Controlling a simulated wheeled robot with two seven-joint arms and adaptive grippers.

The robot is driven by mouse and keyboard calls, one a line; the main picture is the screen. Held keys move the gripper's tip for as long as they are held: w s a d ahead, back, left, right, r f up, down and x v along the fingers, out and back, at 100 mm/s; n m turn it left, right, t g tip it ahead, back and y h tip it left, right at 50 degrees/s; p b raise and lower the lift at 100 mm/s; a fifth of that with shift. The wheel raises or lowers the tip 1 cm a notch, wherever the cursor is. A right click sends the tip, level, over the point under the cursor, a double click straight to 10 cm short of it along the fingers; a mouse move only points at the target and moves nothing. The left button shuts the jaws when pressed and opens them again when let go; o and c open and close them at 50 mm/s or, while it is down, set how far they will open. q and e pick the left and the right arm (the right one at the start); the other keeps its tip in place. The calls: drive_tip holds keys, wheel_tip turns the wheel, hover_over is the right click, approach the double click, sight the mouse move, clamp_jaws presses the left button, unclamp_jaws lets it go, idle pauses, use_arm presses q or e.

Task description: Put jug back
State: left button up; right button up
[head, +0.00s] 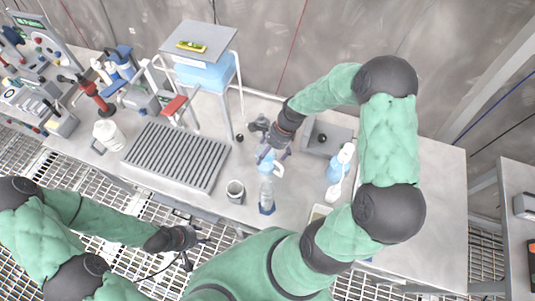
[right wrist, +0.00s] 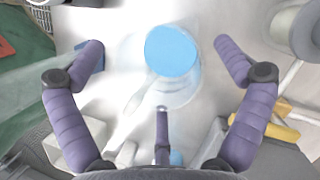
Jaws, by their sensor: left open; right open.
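A clear jug with a light blue lid (head: 268,163) stands on the steel worktop, with a pale handle at its right side. In the right wrist view its round blue lid (right wrist: 171,50) shows between my spread fingers, with the clear body below it. My right gripper (head: 272,140) is open just above and behind the jug, and partly hides it. I see no finger closed on it. My left gripper (head: 188,243) is open and empty, low in front of the worktop's near edge.
A clear bottle (head: 266,195) and a grey cup (head: 235,190) stand close in front of the jug. A white-and-blue bottle (head: 341,163) stands right. A stand (head: 201,42) rises behind.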

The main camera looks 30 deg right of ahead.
drive_tip(key=p+v, duration=0.1)
drive_tip(key=v, duration=0.9)
drive_tip(key=shift+r+p, duration=0.35)
drive_tip(key=shift+r, duration=0.05)
drive_tip(key=shift+d, duration=0.15)
drive_tip(key=shift+r, duration=0.1)
